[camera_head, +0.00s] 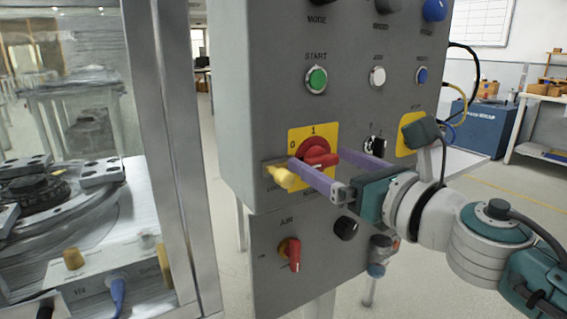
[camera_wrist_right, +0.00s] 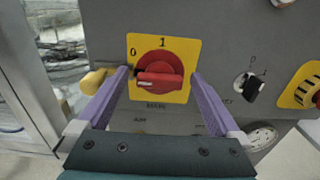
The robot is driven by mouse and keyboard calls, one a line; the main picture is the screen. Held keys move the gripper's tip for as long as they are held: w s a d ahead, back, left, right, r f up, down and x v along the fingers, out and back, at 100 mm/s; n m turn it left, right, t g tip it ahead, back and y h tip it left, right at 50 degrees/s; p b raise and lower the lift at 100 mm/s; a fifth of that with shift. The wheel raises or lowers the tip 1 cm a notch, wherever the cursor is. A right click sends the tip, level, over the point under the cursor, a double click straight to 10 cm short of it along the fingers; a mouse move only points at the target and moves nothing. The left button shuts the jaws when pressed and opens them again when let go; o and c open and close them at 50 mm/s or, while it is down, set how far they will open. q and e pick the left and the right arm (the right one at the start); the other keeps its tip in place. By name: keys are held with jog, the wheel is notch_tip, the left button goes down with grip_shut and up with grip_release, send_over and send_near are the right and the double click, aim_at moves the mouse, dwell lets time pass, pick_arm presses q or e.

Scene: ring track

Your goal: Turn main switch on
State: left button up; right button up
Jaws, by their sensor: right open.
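The main switch is a red rotary knob (camera_head: 316,153) on a yellow plate marked 0 and 1, on the front of a grey control panel. In the right wrist view the knob (camera_wrist_right: 160,72) shows its grip bar lying roughly level, with 0 at its upper left and 1 above it. My right gripper (camera_head: 319,161) is open, its two purple fingers pointing at the panel, one on each side of the knob. In the right wrist view the gripper (camera_wrist_right: 160,76) holds nothing, and I see no clear contact with the knob. My left gripper is out of view.
A yellow knob-like part (camera_head: 281,176) sticks out beside the left finger. A green START button (camera_head: 316,79) is above, a red-handled AIR valve (camera_head: 293,254) below. A black selector (camera_head: 376,146) is to the right. A metal-framed machine (camera_head: 165,130) stands at left.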

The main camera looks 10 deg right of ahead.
jog(key=shift+c, duration=0.4)
jog(key=c, duration=1.3)
jog(key=shift+m, duration=0.3)
jog(key=m, duration=0.3)
jog(key=shift+d+m+p, duration=0.1)
jog(key=shift+m+p, duration=0.2)
jog(key=shift+m, duration=0.1)
jog(key=m, duration=0.4)
jog(key=m+p, duration=0.1)
jog(key=m, duration=0.4)
jog(key=shift+w+d+f, duration=0.1)
jog(key=m+p, duration=0.1)
jog(key=m, duration=0.3)
jog(key=shift+f+m, duration=0.1)
jog(key=shift+m, duration=0.3)
